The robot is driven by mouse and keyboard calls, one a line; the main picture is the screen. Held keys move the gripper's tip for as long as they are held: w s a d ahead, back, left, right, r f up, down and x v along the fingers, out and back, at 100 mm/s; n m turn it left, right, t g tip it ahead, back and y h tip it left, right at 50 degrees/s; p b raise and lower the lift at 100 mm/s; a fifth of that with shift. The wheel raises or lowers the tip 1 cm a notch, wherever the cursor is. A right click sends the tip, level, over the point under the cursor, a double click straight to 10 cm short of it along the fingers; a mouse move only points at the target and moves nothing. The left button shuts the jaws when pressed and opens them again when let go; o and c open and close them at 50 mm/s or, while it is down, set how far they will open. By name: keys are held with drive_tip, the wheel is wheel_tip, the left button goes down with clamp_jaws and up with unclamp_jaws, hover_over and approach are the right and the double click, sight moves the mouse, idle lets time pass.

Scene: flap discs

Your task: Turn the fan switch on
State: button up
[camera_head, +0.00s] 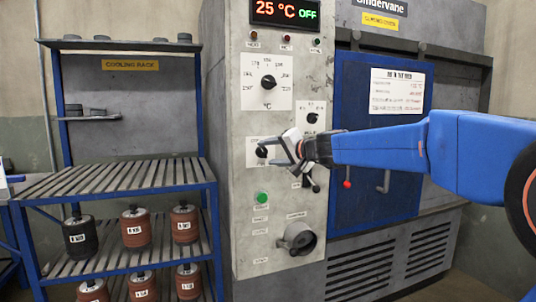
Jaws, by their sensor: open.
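The control panel (239,222) is a pale upright strip on the oven front. A small black knob (262,152) on a white plate sits at mid-height, and another black knob (312,117) is higher to the right. A dark lever-like control (312,184) shows below my gripper. The labels are too small to read, so I cannot tell which control is the fan switch. My gripper (268,151) is open, its fingers pointing left at the small knob's plate. The fingertips appear around or in front of that knob; contact cannot be told. My wrist hides part of the panel.
A large temperature dial (268,82) is above, under a display (285,12) reading 25 °C OFF. A green button (262,198) and a grey round fitting (298,238) are below. The blue oven door (350,100) is behind my arm. A cooling rack (130,167) stands left.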

drive_tip(key=shift+x, duration=0.75)
drive_tip(key=shift+c, duration=0.4)
drive_tip(key=c, duration=1)
drive_tip(key=shift+m, duration=0.3)
drive_tip(key=m+y, duration=0.1)
drive_tip(key=m, duration=0.1)
drive_tip(key=m+t, duration=0.1)
drive_tip(key=m, duration=0.1)
drive_tip(key=shift+d+f+m+y, duration=0.1)
drive_tip(key=shift+f+m+y, duration=0.25)
drive_tip(key=shift+m+y, duration=0.05)
drive_tip(key=m+t, duration=0.1)
drive_tip(key=m, duration=0.1)
drive_tip(key=m+t, duration=0.1)
drive_tip(key=m, duration=0.2)
drive_tip(key=shift+f+m+t+y, duration=0.15)
drive_tip(key=shift+m+t+y, duration=0.15)
drive_tip(key=shift+y, duration=0.1)
drive_tip(key=shift+m, duration=0.3)
